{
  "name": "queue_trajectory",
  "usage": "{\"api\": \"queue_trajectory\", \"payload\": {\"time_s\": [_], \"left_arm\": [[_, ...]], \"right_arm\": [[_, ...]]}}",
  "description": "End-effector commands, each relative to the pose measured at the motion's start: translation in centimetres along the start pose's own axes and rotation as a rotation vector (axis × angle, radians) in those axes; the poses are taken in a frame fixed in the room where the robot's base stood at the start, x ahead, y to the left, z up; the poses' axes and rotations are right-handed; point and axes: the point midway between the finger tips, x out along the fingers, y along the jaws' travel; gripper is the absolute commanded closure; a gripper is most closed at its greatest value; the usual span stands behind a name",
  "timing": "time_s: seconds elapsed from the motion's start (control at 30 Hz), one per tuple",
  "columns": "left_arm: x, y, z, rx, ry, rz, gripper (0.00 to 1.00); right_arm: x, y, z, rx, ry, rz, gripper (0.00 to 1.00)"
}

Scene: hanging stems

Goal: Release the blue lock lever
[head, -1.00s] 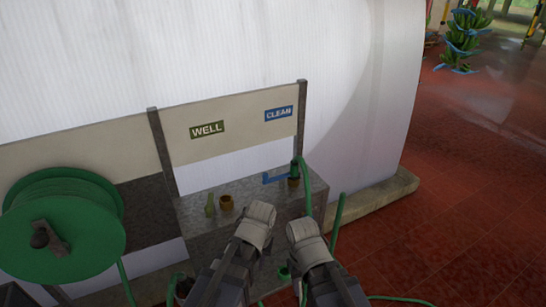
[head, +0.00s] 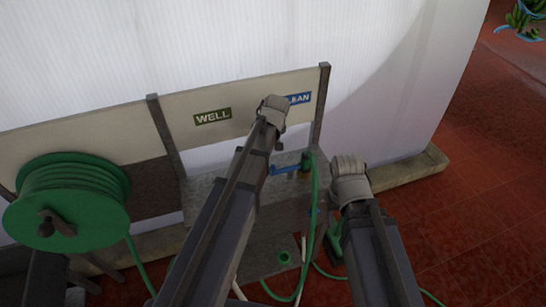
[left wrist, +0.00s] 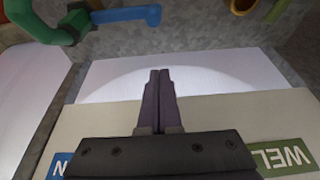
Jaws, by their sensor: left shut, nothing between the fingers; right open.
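The blue lock lever (head: 287,169) lies roughly level on the grey ledge under the blue CLEAN sign, joined at its right to a green pipe fitting (head: 306,160). My left forearm partly covers its left end in the head view. In the left wrist view the lever (left wrist: 125,14) shows at the top, beside the green fitting (left wrist: 72,27). My left gripper (left wrist: 160,73) is shut and empty, apart from the lever, with the pale board behind it. My right gripper (head: 350,176) is open, to the right of the lever and ledge; its fingertips are hard to make out.
A green hose reel (head: 66,200) stands at the left. A green hose (head: 314,215) hangs down the ledge's front, between my arms. A WELL sign (head: 212,117) and a CLEAN sign (head: 299,98) are on the board. The red floor (head: 480,215) at the right is clear.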

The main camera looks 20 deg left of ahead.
Motion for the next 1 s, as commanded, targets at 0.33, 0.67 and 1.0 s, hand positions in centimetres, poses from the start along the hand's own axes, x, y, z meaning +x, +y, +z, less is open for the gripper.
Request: {"api": "queue_trajectory", "payload": {"time_s": [0.33,0.67,1.0], "left_arm": [[0.7,0.0,0.1,0.002,-0.001,0.000,1.00],[4.2,0.1,0.2,0.001,-0.001,0.000,1.00],[9.3,0.1,0.2,0.002,-0.001,0.000,1.00]], "right_arm": [[0.6,-0.1,-0.1,0.000,0.000,0.000,0.50],[4.0,-0.4,-0.2,-0.001,0.000,0.000,0.50],[8.8,-0.8,-0.5,0.001,0.000,0.000,0.50]]}}
